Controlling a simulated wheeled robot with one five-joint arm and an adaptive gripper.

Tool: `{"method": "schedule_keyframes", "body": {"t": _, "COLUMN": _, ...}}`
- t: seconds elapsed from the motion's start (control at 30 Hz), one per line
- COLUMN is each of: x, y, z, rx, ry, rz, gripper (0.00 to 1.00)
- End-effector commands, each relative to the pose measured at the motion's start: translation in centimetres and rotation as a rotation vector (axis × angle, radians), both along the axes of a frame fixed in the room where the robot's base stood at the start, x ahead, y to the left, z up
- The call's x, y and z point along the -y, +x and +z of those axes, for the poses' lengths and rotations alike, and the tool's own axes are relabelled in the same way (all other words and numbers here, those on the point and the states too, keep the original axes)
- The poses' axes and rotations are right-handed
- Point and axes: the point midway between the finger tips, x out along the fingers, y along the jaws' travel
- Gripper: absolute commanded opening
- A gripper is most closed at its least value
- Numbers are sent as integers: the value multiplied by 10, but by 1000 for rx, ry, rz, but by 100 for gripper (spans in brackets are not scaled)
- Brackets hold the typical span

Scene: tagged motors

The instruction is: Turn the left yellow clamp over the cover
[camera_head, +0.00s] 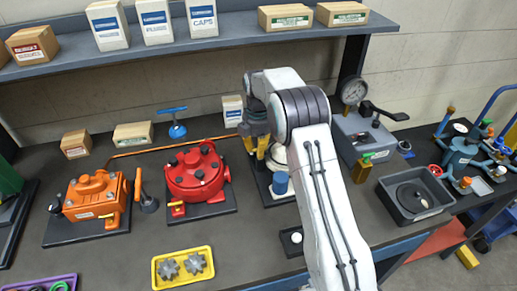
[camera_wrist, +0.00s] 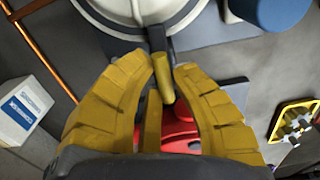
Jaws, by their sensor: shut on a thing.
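The motor with a pale round cover (camera_head: 280,154) stands at the middle of the bench, partly hidden by my arm. In the wrist view, the cover (camera_wrist: 118,18) fills the top. A yellow clamp (camera_wrist: 164,82) on a dark stem is at the cover's near edge, between my gripper's fingertips. My gripper (camera_wrist: 165,68) has thick yellow ridged fingers and is shut on this clamp. In the head view, my gripper (camera_head: 260,148) is at the left side of the cover and hides the clamp. No second clamp shows clearly.
A blue cylinder (camera_head: 281,183) stands close to the cover, also in the wrist view (camera_wrist: 272,12). A red motor (camera_head: 196,172) is just left, an orange one (camera_head: 92,196) farther left. A pressure-gauge device (camera_head: 362,135) and dark bin (camera_head: 415,193) are right. A shelf (camera_head: 200,42) runs behind.

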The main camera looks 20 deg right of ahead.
Motion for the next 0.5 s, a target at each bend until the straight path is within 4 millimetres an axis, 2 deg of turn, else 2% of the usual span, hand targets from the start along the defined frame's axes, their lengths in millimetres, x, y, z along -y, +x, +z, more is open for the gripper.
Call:
{"method": "schedule_keyframes", "body": {"t": 0.17, "x": -2, "y": 2, "z": 1, "rx": 8, "ry": 0, "rz": 3, "gripper": 0}}
{"method": "schedule_keyframes", "body": {"t": 0.2, "x": -2, "y": 2, "z": 1, "rx": 8, "ry": 0, "rz": 2, "gripper": 24}}
{"method": "schedule_keyframes", "body": {"t": 0.5, "x": -1, "y": 1, "z": 0, "rx": 3, "ry": 0, "rz": 0, "gripper": 51}}
